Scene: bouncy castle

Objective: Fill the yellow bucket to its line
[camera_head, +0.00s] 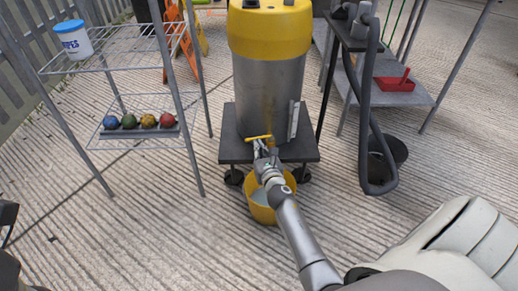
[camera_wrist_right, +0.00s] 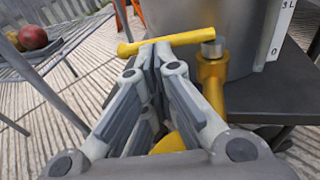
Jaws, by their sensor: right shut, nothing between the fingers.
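The yellow bucket (camera_head: 262,213) stands on the ground below the front of the tank's platform. It also shows partly behind my fingers in the wrist view (camera_wrist_right: 168,144). My right arm covers much of its opening, so its line and the level inside are not clear. The steel tank (camera_head: 268,92) has a yellow top and a yellow tap (camera_wrist_right: 211,78) with a yellow lever (camera_wrist_right: 178,43), which lies crosswise. My right gripper (camera_head: 262,148) is shut and empty, its tips (camera_wrist_right: 151,55) close against the lever; I cannot tell if they touch. My left gripper is not in view.
A scale strip (camera_head: 294,120) on the tank reads 3 L and 0 in the wrist view. A wire rack (camera_head: 110,65) with coloured balls and a white tub stands left. Right are a grey hose (camera_head: 366,120), a black bucket (camera_head: 390,150) and a red dustpan (camera_head: 395,84).

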